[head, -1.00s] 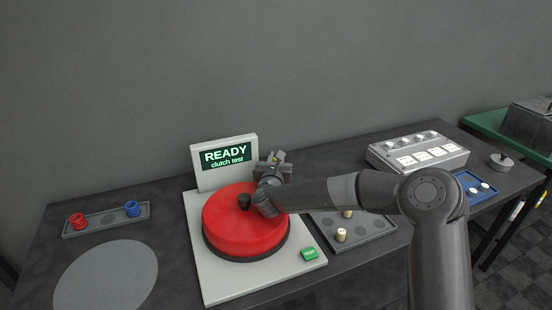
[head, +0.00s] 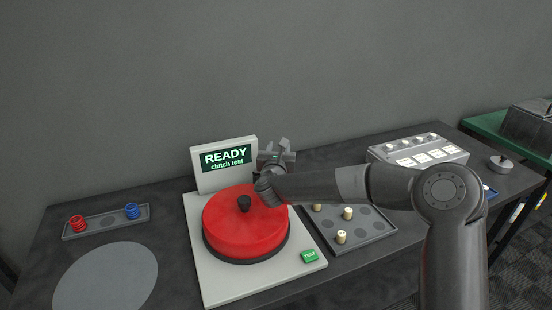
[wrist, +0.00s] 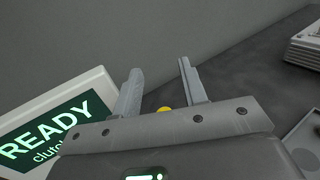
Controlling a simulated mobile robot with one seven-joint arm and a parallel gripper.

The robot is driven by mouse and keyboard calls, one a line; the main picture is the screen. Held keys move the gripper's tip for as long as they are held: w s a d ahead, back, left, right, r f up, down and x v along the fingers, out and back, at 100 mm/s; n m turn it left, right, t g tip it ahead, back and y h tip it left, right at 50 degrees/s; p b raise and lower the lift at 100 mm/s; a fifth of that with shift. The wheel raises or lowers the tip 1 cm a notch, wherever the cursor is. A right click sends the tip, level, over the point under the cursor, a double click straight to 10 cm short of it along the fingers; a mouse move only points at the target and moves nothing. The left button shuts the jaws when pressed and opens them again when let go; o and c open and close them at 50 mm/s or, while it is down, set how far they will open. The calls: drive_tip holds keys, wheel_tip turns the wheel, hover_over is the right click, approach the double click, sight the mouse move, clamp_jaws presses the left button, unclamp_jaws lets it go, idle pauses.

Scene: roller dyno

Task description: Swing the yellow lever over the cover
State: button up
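The red round cover (head: 228,222) with a black knob (head: 244,203) on top sits on the light base plate of the clutch test stand. My gripper (head: 277,153) is at the back right of the cover, beside the READY display. In the wrist view my gripper (wrist: 159,70) is open, its two fingers apart with nothing seen held. A small yellow piece (wrist: 165,109), probably part of the yellow lever, shows low between the finger bases. The rest of the lever is hidden by my gripper, and I cannot make it out in the head view.
The READY display (head: 226,159) stands behind the cover. A green TEST button (head: 310,256) is at the plate's front right. A grey tray (head: 375,236) with pale pegs lies right, under my forearm. A tray (head: 107,219) with red and blue coils lies left.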

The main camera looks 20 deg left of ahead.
drive_tip(key=d+r, duration=0.6)
drive_tip(key=d, duration=0.4)
drive_tip(key=shift+w+d, duration=0.35)
drive_tip(key=shift+w, duration=0.05)
drive_tip(key=shift+c, duration=0.3)
